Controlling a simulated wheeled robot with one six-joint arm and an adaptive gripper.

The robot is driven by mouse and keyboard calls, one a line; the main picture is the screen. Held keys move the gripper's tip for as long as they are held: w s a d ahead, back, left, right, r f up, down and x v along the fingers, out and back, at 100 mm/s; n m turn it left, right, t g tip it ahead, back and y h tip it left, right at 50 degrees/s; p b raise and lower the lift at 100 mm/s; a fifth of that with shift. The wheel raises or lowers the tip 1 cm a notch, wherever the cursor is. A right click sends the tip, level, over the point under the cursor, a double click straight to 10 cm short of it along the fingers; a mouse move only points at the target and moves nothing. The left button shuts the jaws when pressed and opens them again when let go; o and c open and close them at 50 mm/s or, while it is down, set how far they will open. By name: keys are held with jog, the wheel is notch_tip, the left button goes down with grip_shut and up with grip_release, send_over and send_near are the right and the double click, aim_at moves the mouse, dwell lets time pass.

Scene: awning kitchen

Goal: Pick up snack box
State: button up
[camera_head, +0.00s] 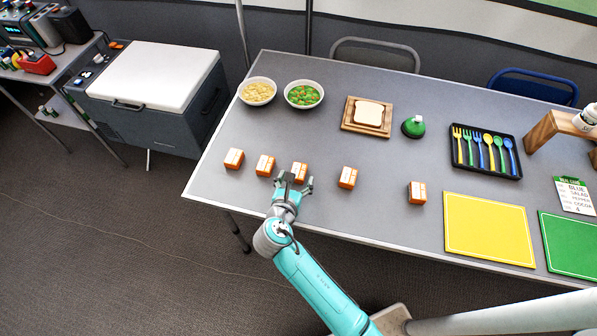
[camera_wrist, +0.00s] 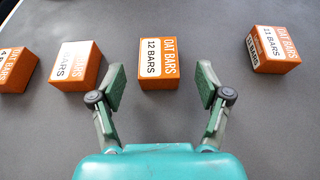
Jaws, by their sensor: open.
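Several orange and white snack boxes stand in a loose row near the front of the grey table. The box labelled "OAT BARS 12 BARS" (camera_wrist: 160,62) lies between and just ahead of my fingers in the wrist view; in the head view this box (camera_head: 299,170) is partly hidden by my gripper (camera_head: 294,184). My gripper (camera_wrist: 160,92) is open and empty, with one green-padded finger on each side. Another box (camera_wrist: 78,66) is close on its left, and a box marked "11 BARS" (camera_wrist: 272,49) stands farther right. A box (camera_head: 417,192) also stands at the far right of the row.
Two bowls (camera_head: 257,91) (camera_head: 304,94), a bread board (camera_head: 348,120), a green bottle (camera_head: 413,127) and a cutlery tray (camera_head: 461,163) stand farther back. A yellow mat (camera_head: 489,229) and a green mat (camera_head: 570,245) lie right. Bare table surrounds the row.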

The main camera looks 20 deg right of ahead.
aim_at(298, 171)
jog(key=x, duration=0.4)
jog(key=shift+w, duration=0.25)
jog(key=c, duration=1.2)
jog(key=shift+r, duration=0.15)
jog(key=shift+c, duration=0.2)
